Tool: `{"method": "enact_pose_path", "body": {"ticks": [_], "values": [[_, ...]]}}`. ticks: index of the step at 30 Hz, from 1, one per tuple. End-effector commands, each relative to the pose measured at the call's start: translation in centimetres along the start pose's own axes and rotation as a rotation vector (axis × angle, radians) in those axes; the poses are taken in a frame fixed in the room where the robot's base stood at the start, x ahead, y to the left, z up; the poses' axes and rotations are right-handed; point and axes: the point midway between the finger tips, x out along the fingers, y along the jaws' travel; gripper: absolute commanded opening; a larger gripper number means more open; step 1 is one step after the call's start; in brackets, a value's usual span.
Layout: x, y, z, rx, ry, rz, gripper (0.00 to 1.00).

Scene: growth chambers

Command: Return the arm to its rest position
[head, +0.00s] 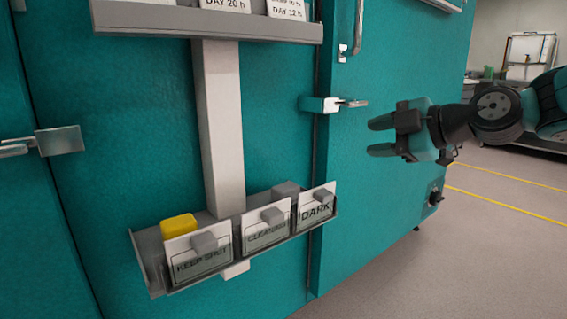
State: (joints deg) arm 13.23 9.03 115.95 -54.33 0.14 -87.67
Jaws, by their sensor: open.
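My gripper (385,137) is at the right of the head view, at the end of my dark and teal arm (500,110) reaching in from the right edge. Its two teal fingers point left and stand apart, with nothing between them. The gripper is in front of the teal chamber front, to the right of a metal door latch (332,104). It appears apart from the latch, though the depth between them is hard to judge.
A tray (152,262) on a grey post (220,120) holds cards reading KEEP SHUT (201,263), CLEAN (267,235) and DARK (316,211), and a yellow block (179,225). An upper shelf (150,22) holds DAY cards. Another latch (60,141) is left. Open floor (480,250) lies right.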

Motion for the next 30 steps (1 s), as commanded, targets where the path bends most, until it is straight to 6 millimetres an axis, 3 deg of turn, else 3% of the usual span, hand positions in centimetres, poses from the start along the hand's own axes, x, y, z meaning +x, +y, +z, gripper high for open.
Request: {"method": "enact_pose_path", "body": {"ticks": [1,6,12,16,18,23,30], "values": [[-0.2,-2.2,-3.0,0.126,-0.009,-0.103,0.43],[-2.8,-11.4,-8.9,0.606,-0.203,-0.415,0.43],[-8.9,-20.2,-12.4,1.034,-0.58,-0.603,0.43],[-13.6,-24.6,-13.4,1.24,-0.859,-0.627,0.43],[-14.4,-21.6,-14.8,1.251,-0.861,-0.621,0.43],[-16.1,-17.5,-17.4,1.251,-0.857,-0.621,0.43],[-19.1,-10.1,-22.0,1.25,-0.854,-0.621,0.43]]}}
